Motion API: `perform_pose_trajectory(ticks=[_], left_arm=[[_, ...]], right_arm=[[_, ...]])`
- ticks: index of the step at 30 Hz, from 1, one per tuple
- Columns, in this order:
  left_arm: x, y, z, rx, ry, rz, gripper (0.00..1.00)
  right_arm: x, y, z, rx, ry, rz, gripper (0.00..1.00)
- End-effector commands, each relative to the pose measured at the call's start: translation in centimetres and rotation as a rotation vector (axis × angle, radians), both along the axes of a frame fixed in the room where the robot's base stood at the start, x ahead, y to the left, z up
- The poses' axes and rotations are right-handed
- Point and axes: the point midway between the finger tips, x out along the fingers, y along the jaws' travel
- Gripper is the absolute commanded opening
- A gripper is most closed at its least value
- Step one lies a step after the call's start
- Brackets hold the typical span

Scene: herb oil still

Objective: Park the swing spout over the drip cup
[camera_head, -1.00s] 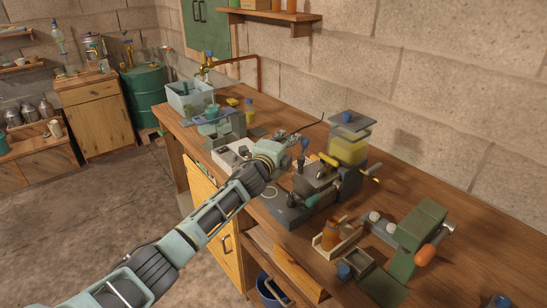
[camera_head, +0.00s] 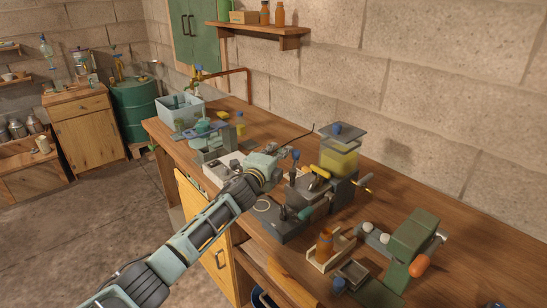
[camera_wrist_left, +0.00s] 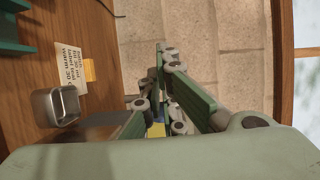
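My left gripper (camera_head: 287,152) is over the workbench, left of a press-like machine with a yellow tank (camera_head: 338,157). The swing spout is not clearly identifiable. In the left wrist view, the green-padded fingers (camera_wrist_left: 163,65) come close together at the tips, with yellow and blue parts partly hidden between them. A small square metal cup (camera_wrist_left: 55,106), possibly the drip cup, lies left of the fingers. My right gripper is out of view.
The bench carries a dark plate with a ring (camera_head: 262,205), an orange bottle (camera_head: 325,245) in a wooden holder, and a green device with an orange handle (camera_head: 420,266). A light bin (camera_head: 180,111) stands at the far end. A note card (camera_wrist_left: 70,68) lies near the metal cup.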

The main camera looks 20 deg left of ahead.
Motion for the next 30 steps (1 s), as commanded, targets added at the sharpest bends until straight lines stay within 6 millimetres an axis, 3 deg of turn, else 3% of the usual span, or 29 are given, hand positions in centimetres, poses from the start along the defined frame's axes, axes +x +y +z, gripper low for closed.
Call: perform_pose_trajectory(ticks=[3, 9, 15, 21, 30], left_arm=[[-0.3, 1.8, 0.1, -0.001, 0.003, 0.007, 0.0], [-1.5, 7.0, -0.3, 0.005, 0.002, 0.013, 0.0], [-2.3, 10.4, -0.2, 0.003, 0.003, 0.014, 0.0], [-2.7, 11.9, -0.1, 0.001, 0.004, 0.014, 0.0], [-2.7, 12.0, -0.1, 0.0, 0.004, 0.015, 0.0]], right_arm=[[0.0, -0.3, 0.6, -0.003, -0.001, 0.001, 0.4], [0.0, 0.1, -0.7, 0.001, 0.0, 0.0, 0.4], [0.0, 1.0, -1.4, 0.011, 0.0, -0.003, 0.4], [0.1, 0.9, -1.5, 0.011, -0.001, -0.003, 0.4], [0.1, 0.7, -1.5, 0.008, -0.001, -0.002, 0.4]])
